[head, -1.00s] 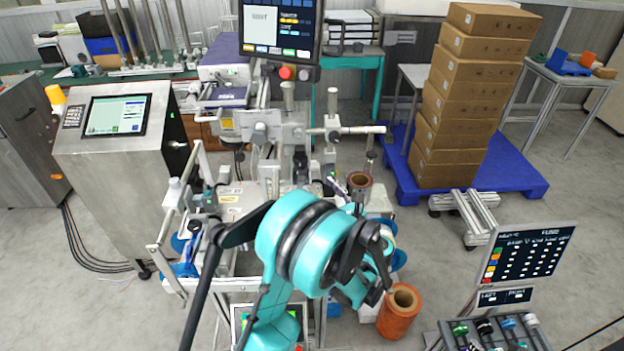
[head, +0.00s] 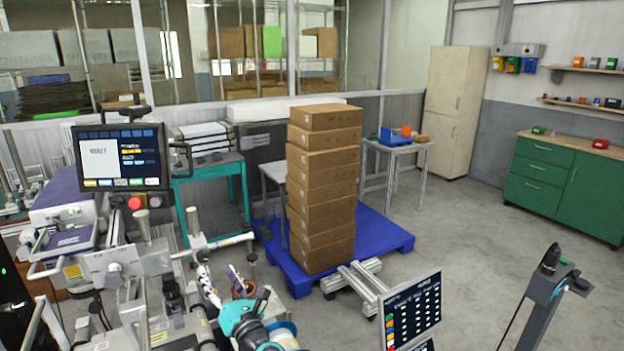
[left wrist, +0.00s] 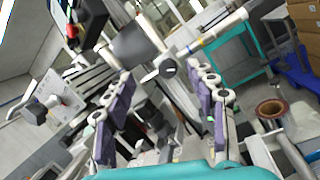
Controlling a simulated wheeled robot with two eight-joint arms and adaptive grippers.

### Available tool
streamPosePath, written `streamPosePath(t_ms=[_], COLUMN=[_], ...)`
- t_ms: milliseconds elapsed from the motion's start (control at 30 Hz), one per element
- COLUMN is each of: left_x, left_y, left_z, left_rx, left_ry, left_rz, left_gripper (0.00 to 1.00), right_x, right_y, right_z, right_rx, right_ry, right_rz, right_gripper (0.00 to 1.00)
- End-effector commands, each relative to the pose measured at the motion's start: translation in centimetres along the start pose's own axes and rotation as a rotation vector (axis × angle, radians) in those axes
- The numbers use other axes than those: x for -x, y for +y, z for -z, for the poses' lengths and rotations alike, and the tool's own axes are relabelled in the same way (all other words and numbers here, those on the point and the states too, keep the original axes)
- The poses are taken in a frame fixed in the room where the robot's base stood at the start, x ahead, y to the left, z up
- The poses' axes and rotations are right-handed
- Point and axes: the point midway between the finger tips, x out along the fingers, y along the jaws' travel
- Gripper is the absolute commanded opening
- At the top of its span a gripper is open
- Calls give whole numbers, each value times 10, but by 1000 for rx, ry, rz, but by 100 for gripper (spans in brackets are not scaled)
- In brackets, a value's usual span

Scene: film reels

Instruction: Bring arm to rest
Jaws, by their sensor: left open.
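My left arm's teal wrist shows at the bottom of the head view, among the machine's parts. My left gripper (head: 222,280) points up and away there. In the left wrist view my left gripper (left wrist: 160,75) has its two purple-padded fingers spread wide, with nothing held between them. A brown film reel (head: 243,288) stands just beside the gripper in the head view, partly hidden by it. My right gripper is out of view.
The machine (head: 125,270) with bars and posts surrounds the gripper closely. Its monitor (head: 122,157) stands at the left. Stacked brown boxes (head: 322,190) stand on a blue pallet (head: 385,232). A display panel (head: 411,312) is at lower right. Open floor lies beyond it.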

Motion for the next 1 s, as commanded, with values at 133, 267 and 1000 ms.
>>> streamPosePath(t_ms=[133, 267, 1000], left_x=[20, 65, 273], left_y=[-10, -28, 64], left_z=[-78, -100, 117], left_rx=[-462, -915, -2419], left_ry=[-269, -503, -1250], left_rz=[238, 431, 1325], left_gripper=[56, 56, 56], right_x=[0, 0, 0], right_y=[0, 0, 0], right_z=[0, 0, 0], right_rx=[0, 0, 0], right_ry=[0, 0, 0], right_rz=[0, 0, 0], right_gripper=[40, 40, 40])
